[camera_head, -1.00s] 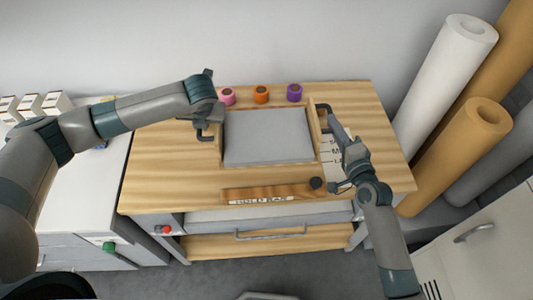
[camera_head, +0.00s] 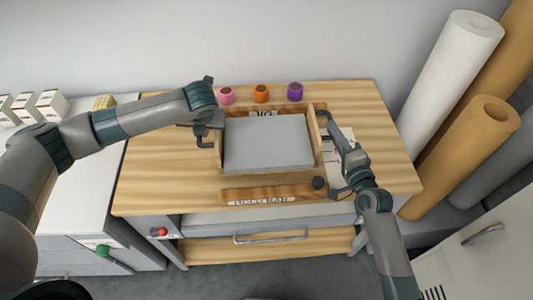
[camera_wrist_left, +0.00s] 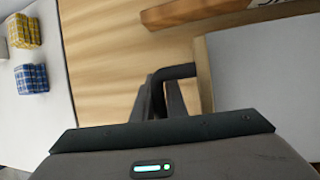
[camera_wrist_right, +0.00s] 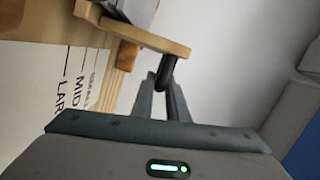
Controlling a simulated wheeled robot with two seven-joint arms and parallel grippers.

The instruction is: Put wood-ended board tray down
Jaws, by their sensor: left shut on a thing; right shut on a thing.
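The wood-ended board tray (camera_head: 268,148) is a flat pale grey board between two upright wooden ends with dark handles, over the middle of the wooden bench top (camera_head: 160,170). My left gripper (camera_head: 207,128) is shut on the left handle; the left wrist view shows the dark handle (camera_wrist_left: 172,72) between its fingers. My right gripper (camera_head: 330,122) is shut on the right handle, which also shows in the right wrist view (camera_wrist_right: 168,72). The tray looks about level. I cannot tell whether its underside touches the bench.
A size-lettered white sheet (camera_head: 338,150) lies at right. Tall rolls (camera_head: 452,70) stand right of the bench.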

